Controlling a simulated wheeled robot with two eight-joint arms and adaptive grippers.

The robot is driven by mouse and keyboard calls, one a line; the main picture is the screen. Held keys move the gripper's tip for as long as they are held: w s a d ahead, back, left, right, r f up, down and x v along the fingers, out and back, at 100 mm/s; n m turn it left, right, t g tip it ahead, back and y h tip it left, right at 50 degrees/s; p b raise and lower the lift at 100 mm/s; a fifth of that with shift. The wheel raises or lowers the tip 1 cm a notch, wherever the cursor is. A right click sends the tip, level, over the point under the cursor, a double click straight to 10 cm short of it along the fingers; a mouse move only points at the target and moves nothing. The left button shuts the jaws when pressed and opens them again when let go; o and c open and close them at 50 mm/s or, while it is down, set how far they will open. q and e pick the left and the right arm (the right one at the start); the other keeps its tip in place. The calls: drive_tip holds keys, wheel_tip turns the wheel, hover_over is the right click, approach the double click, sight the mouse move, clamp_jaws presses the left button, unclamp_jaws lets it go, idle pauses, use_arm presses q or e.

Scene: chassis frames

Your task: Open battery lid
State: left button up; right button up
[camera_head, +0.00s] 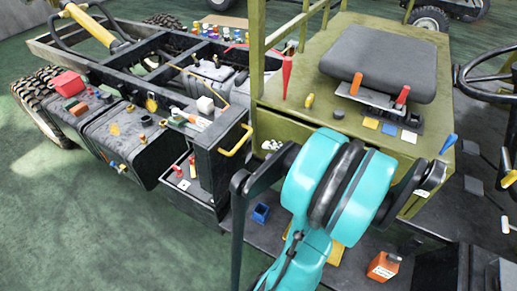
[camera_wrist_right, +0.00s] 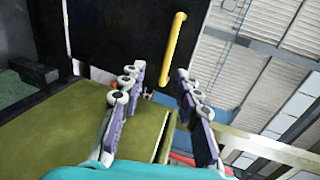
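The battery box (camera_head: 196,160) is dark, at the left of the olive seat base. Its lid (camera_head: 224,127) lies flat and looks shut, with a yellow handle (camera_head: 237,140) at its right edge. In the right wrist view the yellow handle (camera_wrist_right: 172,48) stands against a dark panel (camera_wrist_right: 125,38), beyond the fingertips. My right gripper (camera_wrist_right: 160,78) is open, its two fingers apart with nothing held between them. In the head view only small pale parts of the right gripper (camera_head: 271,146) show, right of the handle; my teal arm hides the rest. My left gripper is not in view.
The olive seat base (camera_head: 300,107) with a grey seat (camera_head: 380,62) stands close on the right. Loose parts and tools lie on the dark boxes at left. A blue bin (camera_head: 261,213) and an orange container (camera_head: 383,266) sit low in front.

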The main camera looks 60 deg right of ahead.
drive_tip(key=v, duration=0.3)
idle(0.6)
